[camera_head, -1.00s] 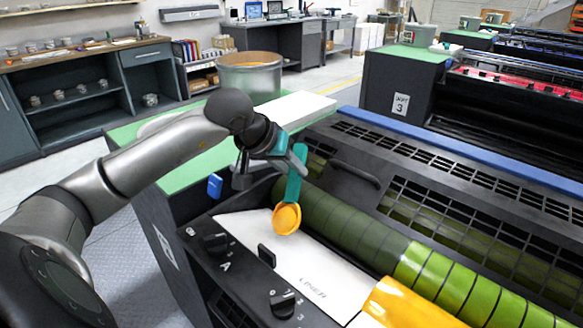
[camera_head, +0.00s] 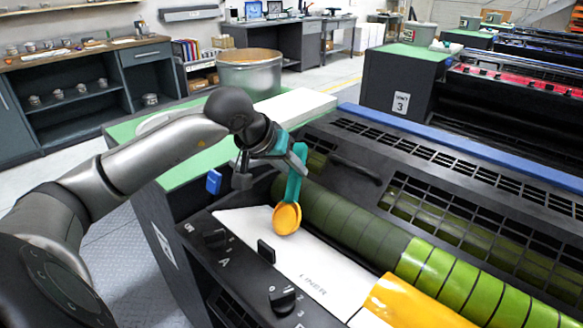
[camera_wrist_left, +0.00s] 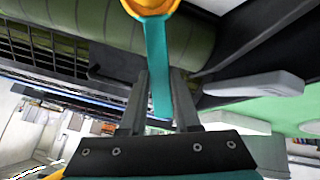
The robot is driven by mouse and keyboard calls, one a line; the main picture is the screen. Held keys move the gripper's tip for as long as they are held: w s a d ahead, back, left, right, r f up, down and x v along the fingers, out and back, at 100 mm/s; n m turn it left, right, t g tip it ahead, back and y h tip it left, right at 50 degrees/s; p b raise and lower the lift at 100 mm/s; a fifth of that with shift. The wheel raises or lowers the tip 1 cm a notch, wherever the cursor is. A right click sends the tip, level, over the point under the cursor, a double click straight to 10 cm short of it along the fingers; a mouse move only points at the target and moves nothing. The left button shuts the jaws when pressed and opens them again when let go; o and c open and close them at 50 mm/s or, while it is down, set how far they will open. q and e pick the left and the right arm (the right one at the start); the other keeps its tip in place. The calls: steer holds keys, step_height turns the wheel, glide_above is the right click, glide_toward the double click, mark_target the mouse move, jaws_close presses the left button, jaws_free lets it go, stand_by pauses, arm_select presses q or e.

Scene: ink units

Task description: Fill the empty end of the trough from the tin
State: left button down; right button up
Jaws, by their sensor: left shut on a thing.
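The trough has a white liner (camera_head: 312,272), bare at its left end; yellow ink (camera_head: 405,305) lies at its right end. My left gripper (camera_head: 270,165) is shut on the teal handle of a scoop (camera_head: 294,185). The scoop's bowl, orange-yellow with ink, hangs low over the bare left end beside the roller; I cannot tell whether it touches the liner. In the left wrist view the handle (camera_wrist_left: 158,65) runs between the fingers, and the bowl is cut by the top edge. The big metal tin (camera_head: 250,78) with orange-yellow contents stands on the green top behind. My right gripper is out of view.
A dark green roller (camera_head: 340,222), brighter green at right, runs along the trough's far side. Black knobs (camera_head: 283,301) and a lever stand on the near panel. A black grated guard (camera_head: 450,200) lies behind. A white stack (camera_head: 295,105) is beside the tin.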

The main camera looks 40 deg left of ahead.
arm_select(q)
steer(key=shift+r, duration=0.1)
stand_by(0.4)
steer(key=shift+r+p, duration=1.4)
steer(key=shift+r, duration=0.8)
steer(key=s+d+f+b, duration=0.1)
steer(key=d+f, duration=0.2)
steer(key=d, duration=0.9)
steer(key=shift+d+f+b, duration=0.15)
steer(key=shift+d+b, duration=0.2)
steer(key=shift+f+b, duration=0.65)
steer(key=shift+b, duration=0.1)
